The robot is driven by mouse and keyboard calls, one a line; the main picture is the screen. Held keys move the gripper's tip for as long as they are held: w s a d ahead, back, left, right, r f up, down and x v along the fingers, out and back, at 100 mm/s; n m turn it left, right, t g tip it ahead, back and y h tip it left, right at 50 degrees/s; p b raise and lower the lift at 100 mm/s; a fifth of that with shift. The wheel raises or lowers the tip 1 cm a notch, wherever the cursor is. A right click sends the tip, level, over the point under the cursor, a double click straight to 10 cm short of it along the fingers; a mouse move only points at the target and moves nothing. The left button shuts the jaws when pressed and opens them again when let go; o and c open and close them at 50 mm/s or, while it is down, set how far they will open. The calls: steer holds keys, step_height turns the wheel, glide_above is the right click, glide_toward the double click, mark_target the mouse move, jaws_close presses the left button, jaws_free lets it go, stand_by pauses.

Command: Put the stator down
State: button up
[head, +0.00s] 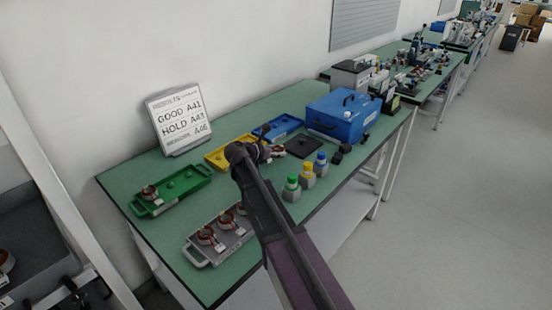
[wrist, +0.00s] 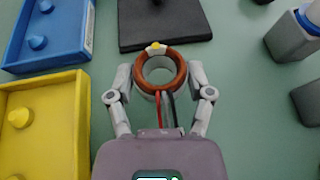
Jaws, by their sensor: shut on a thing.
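My gripper (wrist: 160,80) is shut on a stator (wrist: 178,58), a copper-coloured ring with a yellow-tipped tab and red and black leads, held between the two fingers. In the head view the stator (head: 277,151) shows partly beyond my wrist, over the green bench; I cannot tell its exact height. The yellow tray (wrist: 45,125) and the blue tray (wrist: 48,35) lie to the left in the wrist view. The green tray (head: 197,180) holds one stator (head: 150,193) at its left end. The grey tray (head: 205,260) holds several stators and is partly hidden by my arm.
A black pad (head: 303,147) lies just beyond the held stator. Green (head: 291,188), yellow (head: 307,175) and blue (head: 321,163) capped pieces stand along the front edge. A blue case (head: 340,118) stands farther back. A sign (head: 179,122) reads GOOD A41, HOLD A43.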

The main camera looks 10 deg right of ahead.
steer(key=shift+f+b, duration=0.3)
steer(key=shift+f, duration=0.3)
steer(key=shift+f, duration=0.15)
steer(key=o, duration=1.2)
steer(key=shift+r, duration=0.2)
steer(key=shift+s+a+r+p, duration=0.3)
steer(key=shift+a+p, duration=0.05)
steer(key=shift+a, duration=0.15)
steer(key=p+v, duration=0.4)
steer(key=v, duration=0.6)
steer(key=shift+s+a+r, duration=0.1)
steer(key=shift+s+a, duration=0.05)
steer(key=shift+a, duration=0.15)
